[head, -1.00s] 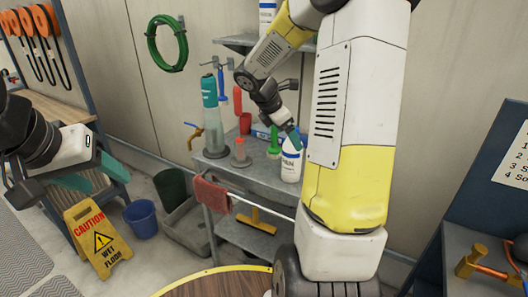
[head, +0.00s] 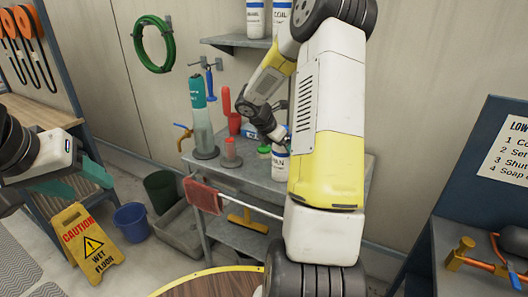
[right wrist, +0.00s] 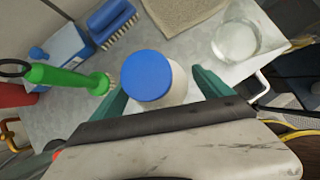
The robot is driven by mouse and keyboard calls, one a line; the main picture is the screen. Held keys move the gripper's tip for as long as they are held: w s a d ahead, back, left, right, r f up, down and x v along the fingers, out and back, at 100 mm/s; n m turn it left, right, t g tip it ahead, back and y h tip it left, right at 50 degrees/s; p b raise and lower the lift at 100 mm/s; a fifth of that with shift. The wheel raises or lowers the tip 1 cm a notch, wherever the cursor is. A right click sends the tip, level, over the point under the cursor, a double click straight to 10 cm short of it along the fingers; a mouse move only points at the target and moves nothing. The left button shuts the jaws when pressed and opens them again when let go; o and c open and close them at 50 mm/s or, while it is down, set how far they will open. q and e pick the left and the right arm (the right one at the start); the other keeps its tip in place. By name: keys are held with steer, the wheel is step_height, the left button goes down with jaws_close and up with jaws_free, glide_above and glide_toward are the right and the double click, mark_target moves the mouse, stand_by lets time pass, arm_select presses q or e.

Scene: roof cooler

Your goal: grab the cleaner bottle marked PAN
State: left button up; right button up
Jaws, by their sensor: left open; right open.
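A white bottle with a blue cap (right wrist: 147,76) stands on the grey bench, between the teal fingers of my right gripper (right wrist: 158,88) in the right wrist view. The fingers are open, one on each side of the bottle; I cannot tell whether either touches it. In the head view the bottle (head: 280,166) is partly covered by my right arm, and only the end of its label shows, with an N. My left gripper (head: 93,185) is open and empty at the left, away from the bench.
A green brush (right wrist: 68,78) and a blue brush (right wrist: 111,22) lie close to the bottle, with a clear glass (right wrist: 236,40) on its other side. More white bottles (head: 283,14) stand on the wall shelf.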

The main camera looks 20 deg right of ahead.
steer(key=c, duration=1.9)
jaws_close()
steer(key=shift+r, duration=0.1)
